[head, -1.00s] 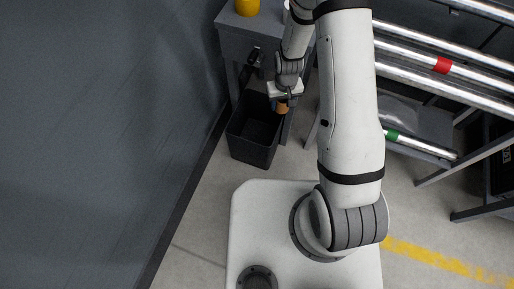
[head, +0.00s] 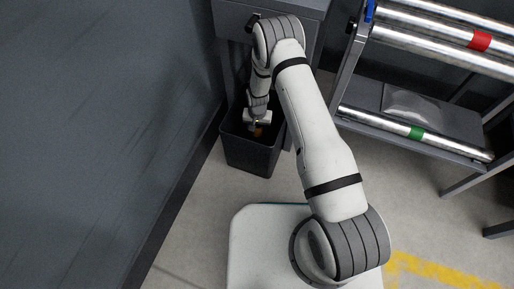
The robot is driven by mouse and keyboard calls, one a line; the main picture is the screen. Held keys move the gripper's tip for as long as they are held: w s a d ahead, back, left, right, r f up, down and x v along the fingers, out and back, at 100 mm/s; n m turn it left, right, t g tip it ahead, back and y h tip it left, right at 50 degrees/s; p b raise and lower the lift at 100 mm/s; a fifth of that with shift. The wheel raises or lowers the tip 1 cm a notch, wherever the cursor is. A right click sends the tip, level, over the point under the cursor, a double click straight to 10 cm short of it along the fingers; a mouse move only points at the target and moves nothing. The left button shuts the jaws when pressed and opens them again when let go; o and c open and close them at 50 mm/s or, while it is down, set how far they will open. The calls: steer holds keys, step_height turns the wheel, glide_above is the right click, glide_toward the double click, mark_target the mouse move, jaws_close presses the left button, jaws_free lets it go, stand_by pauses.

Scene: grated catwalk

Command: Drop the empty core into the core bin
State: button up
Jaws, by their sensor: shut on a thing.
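The core bin (head: 250,154) is a dark grey open bin on the floor, between the wall and the grey bench. My gripper (head: 257,130) is over the bin's opening, pointing down, near or just inside its rim. It is shut on the empty core (head: 258,133), a small orange-brown piece that shows just below the jaws. The core is small in the view and partly hidden by the gripper, so its exact depth in the bin cannot be told.
A grey bench (head: 235,18) stands behind the bin. A dark wall (head: 95,120) runs close along the left. A rack (head: 365,128) with metal tubes stands at the right. Bare floor (head: 195,225) lies in front of the bin.

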step_height(320, 180, down, 10)
steer(key=b, duration=0.4)
steer(key=shift+f+b, duration=0.6)
steer(key=shift+b, duration=0.15)
steer(key=o, duration=0.9)
steer(key=shift+o, duration=0.2)
steer(key=shift+r, duration=0.15)
step_height(320, 180, up, 13)
steer(key=p, duration=0.6)
steer(key=shift+p, duration=0.4)
